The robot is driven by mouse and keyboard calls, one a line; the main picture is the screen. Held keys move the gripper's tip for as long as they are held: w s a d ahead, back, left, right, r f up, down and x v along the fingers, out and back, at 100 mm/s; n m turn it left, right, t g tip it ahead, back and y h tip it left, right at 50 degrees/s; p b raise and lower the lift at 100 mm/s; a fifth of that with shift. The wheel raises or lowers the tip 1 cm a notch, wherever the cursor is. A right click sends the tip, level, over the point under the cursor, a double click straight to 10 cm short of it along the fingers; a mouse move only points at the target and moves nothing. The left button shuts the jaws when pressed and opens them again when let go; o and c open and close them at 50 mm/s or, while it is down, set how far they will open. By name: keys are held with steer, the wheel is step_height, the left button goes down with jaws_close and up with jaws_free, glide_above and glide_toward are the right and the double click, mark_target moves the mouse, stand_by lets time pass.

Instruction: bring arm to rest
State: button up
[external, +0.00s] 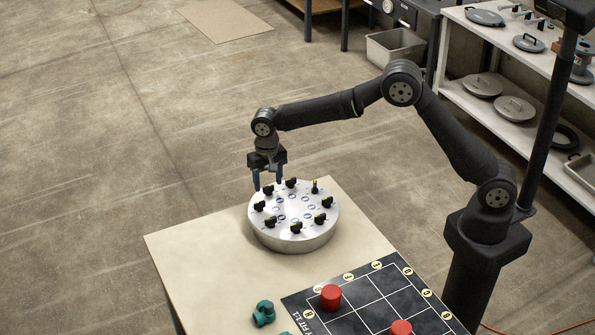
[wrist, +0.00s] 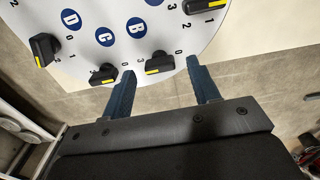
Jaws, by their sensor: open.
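My gripper (external: 267,184) is over the far left rim of a round silver dial panel (external: 294,240) in the external view. In the wrist view, my gripper (wrist: 160,78) points at the panel's edge near a black knob with a yellow mark (wrist: 155,66). Whether a finger touches a knob cannot be told. The panel carries several black knobs in a ring, with blue letter labels such as B (wrist: 136,27) and D (wrist: 71,18).
The panel stands on a tan table (external: 190,262). A black grid board (external: 388,298) holds red cylinders (external: 331,297) (external: 401,328). Green pipe fittings (external: 263,313) lie at the front. A shelf with lids (external: 514,108) stands at the right. Air above the table's left is clear.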

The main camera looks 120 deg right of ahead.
steer(key=shift+f, duration=0.8)
steer(key=shift+r, duration=0.1)
